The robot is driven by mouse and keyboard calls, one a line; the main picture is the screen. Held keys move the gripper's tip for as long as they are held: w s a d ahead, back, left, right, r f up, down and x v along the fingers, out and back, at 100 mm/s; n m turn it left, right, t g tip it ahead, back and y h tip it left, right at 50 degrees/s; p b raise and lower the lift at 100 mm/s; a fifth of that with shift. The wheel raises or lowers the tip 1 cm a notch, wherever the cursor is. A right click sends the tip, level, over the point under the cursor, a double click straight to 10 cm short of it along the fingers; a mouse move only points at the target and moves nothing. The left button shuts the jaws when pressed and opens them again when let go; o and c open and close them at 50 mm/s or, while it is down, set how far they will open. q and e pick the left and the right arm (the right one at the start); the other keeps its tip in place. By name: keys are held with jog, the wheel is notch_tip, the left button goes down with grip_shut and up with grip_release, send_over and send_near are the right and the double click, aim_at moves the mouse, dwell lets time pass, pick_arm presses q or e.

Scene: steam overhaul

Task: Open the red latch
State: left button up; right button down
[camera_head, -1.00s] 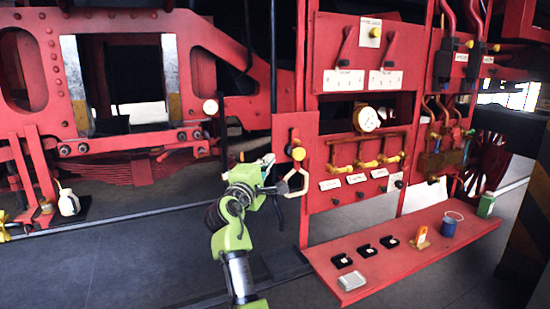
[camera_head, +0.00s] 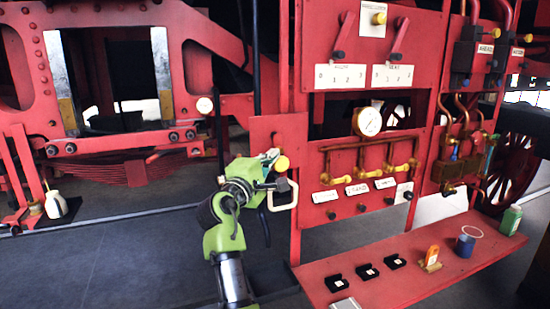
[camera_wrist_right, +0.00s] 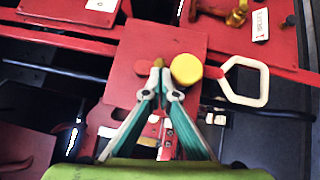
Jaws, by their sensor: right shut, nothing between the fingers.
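A square red plate (camera_head: 270,126) stands at the left edge of the red control panel. A round yellow knob (camera_head: 282,163) and a pale loop handle (camera_head: 287,194) are on it. In the right wrist view, the knob (camera_wrist_right: 187,69) sits just right of the fingertips, with the loop handle (camera_wrist_right: 245,82) farther right. A small red rounded piece (camera_wrist_right: 145,68) shows left of the fingertips; I cannot tell whether it is the latch. My right gripper (camera_head: 271,159) is shut and empty in front of the plate, tips close to the knob; contact is unclear. My left gripper is not in view.
A red shelf (camera_head: 335,283) juts out below the panel, holding several black boxes, an orange item (camera_head: 432,257), a blue cup (camera_head: 466,243) and a green bottle (camera_head: 510,220). A gauge (camera_head: 367,121) and brass valves are on the panel.

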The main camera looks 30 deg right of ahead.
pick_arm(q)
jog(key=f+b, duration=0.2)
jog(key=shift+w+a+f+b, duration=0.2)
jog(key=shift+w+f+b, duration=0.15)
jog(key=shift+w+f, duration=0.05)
pick_arm(e)
jog(key=n+t, duration=0.1)
jog(key=n+h, duration=0.1)
jog(key=shift+w+f+n+t+h, duration=0.2)
jog(key=shift+f+n+t+h, duration=0.1)
jog(key=shift+n+t, duration=0.1)
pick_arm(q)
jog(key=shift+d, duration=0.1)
